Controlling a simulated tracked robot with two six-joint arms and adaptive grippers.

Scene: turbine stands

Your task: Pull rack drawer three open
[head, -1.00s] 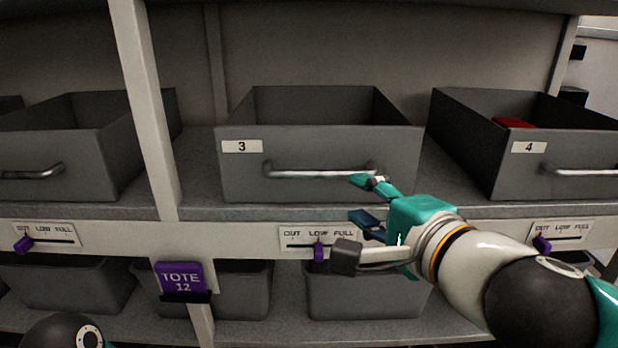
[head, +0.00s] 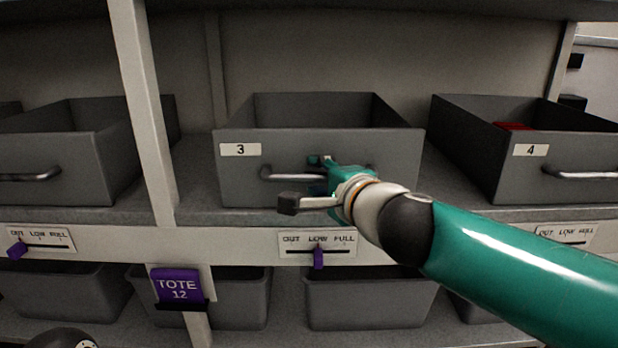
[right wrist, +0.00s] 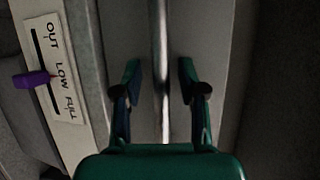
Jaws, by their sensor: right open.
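Drawer three (head: 240,180) is a grey open-topped bin on the rack shelf, with a white label "3" on its front. Its metal bar handle (head: 290,173) runs across the front; my right gripper hides part of it in the head view. My right gripper (head: 322,165) is at the handle, in front of the drawer. In the right wrist view the handle (right wrist: 161,70) runs between the two open fingers (right wrist: 160,85), with a gap on each side. My left gripper is not in view.
Drawer four (head: 510,175), with something red (head: 513,126) inside, stands to the right. Another grey drawer (head: 60,155) stands left, past a rack post (head: 145,120). Below drawer three is a level slider with a purple knob (head: 319,257). Grey totes (head: 365,300) sit underneath.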

